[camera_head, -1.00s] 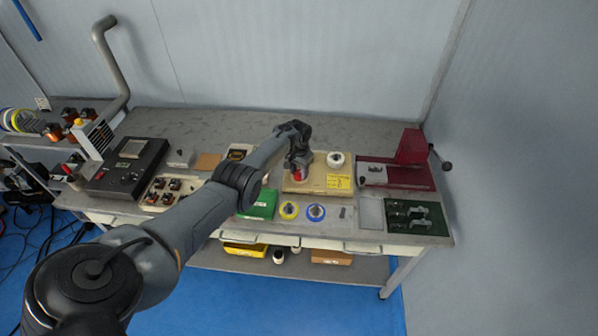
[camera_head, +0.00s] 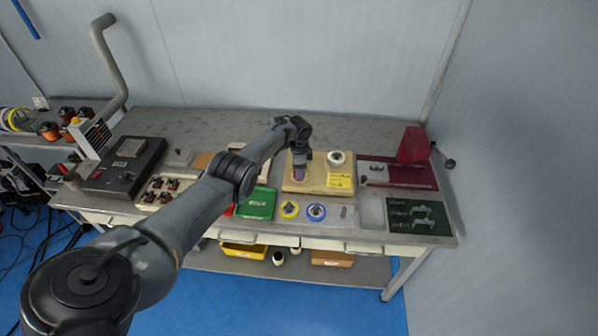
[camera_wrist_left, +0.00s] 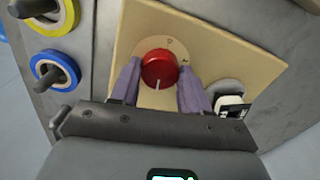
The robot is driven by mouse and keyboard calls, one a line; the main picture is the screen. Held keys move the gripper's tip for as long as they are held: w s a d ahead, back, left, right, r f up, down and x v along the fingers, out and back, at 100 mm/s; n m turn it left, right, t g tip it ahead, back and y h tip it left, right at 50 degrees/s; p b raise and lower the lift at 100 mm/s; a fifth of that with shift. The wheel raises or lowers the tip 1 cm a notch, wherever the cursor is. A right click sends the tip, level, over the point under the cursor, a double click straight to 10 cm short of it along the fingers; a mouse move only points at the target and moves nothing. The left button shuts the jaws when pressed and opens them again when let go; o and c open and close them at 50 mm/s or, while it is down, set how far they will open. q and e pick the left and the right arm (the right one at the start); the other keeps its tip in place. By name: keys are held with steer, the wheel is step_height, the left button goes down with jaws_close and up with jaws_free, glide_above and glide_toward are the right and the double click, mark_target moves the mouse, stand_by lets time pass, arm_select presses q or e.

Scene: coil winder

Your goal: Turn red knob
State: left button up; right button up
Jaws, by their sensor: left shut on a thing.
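The red knob (camera_wrist_left: 158,66) is round, with a white pointer line on its face. It sits on a tan board (camera_wrist_left: 205,45) with small dial marks beside it. In the wrist view the pointer line points down toward my gripper's body. My left gripper (camera_wrist_left: 160,80) has its two purple fingers on either side of the knob and is shut on it. In the head view the left gripper (camera_head: 299,174) is over the tan board (camera_head: 325,186) and mostly hides the knob. My right gripper is not in view.
Blue (camera_head: 316,212) and yellow (camera_head: 289,209) rings lie in front. A green box (camera_head: 257,204) is front left, and a red fixture (camera_head: 413,146) stands at right.

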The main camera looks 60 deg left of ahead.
arm_select(q)
steer(key=shift+m, duration=0.8)
steer(key=shift+b, duration=0.3)
steer(key=o, duration=1.1)
steer(key=shift+c, duration=0.2)
step_height(320, 180, up, 11)
steer(key=p, duration=0.5)
